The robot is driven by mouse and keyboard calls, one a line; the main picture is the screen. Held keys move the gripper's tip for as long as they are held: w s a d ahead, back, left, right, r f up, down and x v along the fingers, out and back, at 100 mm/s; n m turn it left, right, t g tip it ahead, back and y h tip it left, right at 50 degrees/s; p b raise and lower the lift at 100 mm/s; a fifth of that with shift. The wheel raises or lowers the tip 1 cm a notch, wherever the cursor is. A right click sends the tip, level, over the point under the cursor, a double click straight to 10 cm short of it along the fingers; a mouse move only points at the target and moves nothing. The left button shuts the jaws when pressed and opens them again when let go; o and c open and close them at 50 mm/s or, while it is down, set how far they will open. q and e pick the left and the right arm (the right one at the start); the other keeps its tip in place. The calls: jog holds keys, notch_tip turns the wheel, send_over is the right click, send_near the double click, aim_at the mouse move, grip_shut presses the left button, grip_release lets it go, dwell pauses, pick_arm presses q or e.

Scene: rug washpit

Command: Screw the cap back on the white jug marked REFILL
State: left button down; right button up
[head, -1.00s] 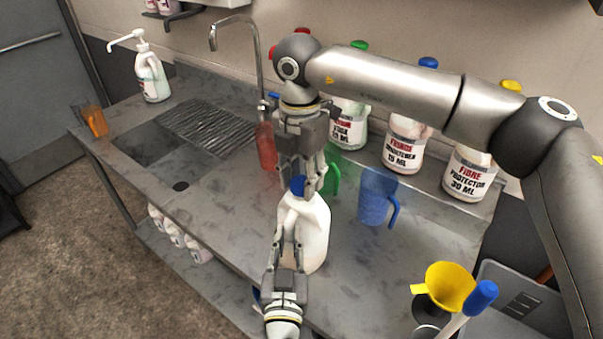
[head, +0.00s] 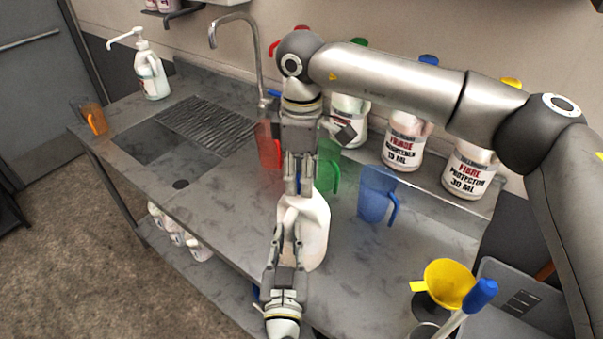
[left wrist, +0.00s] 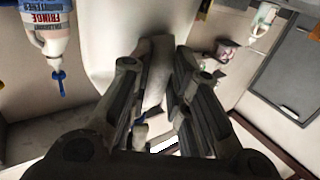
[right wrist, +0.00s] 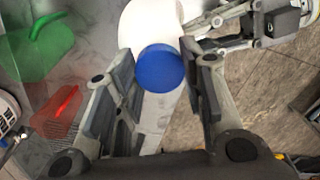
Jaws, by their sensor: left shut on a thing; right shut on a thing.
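The white jug (head: 312,232) stands on the steel counter. No REFILL marking shows on its visible side. My left gripper (head: 286,236) is shut on the jug's near side. In the left wrist view my left gripper's fingers (left wrist: 158,62) close around a pale part, probably the jug. My right gripper (head: 299,182) points down over the jug's top, shut on the blue cap (right wrist: 160,68). In the right wrist view the cap sits between the fingers, in front of the white jug (right wrist: 148,22). The cap is at the jug's mouth; I cannot tell how far it is threaded.
A red jug (head: 268,150), a green jug (head: 327,172) and a blue jug (head: 375,197) stand close behind. Labelled bottles (head: 405,145) line the wall. A yellow funnel (head: 448,284) is at the front right. The sink (head: 165,155) is left.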

jog(key=o, duration=0.7)
jog(key=shift+r, duration=0.15)
notch_tip(320, 180, up, 4)
jog(key=shift+r, duration=0.15)
jog(key=shift+c, duration=0.4)
